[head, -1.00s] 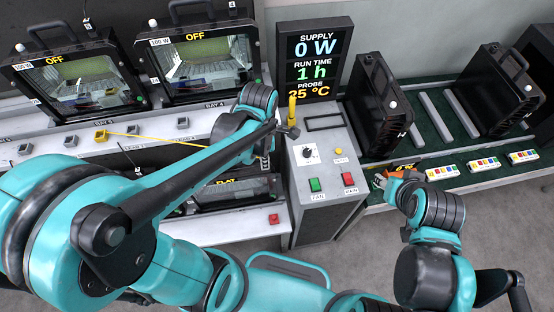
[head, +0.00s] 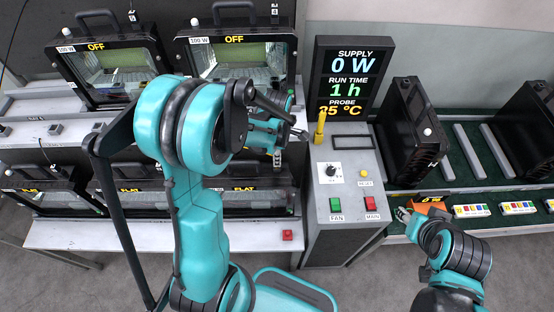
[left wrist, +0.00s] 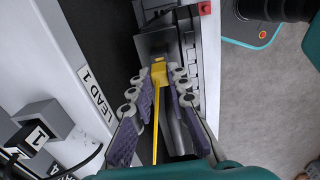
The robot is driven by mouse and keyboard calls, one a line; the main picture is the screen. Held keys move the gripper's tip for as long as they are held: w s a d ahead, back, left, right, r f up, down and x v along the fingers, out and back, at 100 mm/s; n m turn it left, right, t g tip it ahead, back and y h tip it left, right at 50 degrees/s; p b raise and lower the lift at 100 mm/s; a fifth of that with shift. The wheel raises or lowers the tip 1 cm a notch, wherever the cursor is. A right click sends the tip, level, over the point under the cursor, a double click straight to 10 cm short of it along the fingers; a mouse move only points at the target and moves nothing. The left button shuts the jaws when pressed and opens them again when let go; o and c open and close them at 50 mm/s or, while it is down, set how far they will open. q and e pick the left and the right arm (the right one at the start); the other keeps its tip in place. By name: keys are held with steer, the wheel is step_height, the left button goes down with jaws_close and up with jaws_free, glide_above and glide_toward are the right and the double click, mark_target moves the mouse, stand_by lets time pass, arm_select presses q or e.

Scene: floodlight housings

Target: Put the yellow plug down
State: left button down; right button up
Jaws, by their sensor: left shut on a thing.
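The yellow plug (left wrist: 158,72) sits between the fingertips of my left gripper (left wrist: 160,80) in the left wrist view. The gripper is shut on it, and its yellow cable (left wrist: 156,125) runs back between the fingers. Grey and black housing parts lie beyond the plug; I cannot tell whether it touches them. In the head view my left gripper (head: 280,150) is by the rack's right end, left of the console, and the plug is hidden there. My right gripper (head: 403,214) is beside an orange device (head: 431,206); its finger opening is unclear.
A grey console (head: 345,195) carries a yellow upright handle (head: 320,127), green and red buttons, and a display (head: 347,80) reading 0 W. Floodlights (head: 115,62) stand on the left rack. A "LEAD 1" label (left wrist: 98,92) and a grey block (left wrist: 38,138) show in the wrist view.

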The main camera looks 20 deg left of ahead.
arm_select(q)
steer(key=shift+f, duration=0.6)
steer(key=shift+f, duration=0.1)
steer(key=shift+f+b, duration=0.4)
steer(key=shift+b, duration=0.2)
steer(key=c, duration=1.5)
jaws_free()
steer(key=shift+o, duration=0.2)
steer(key=shift+r, duration=0.1)
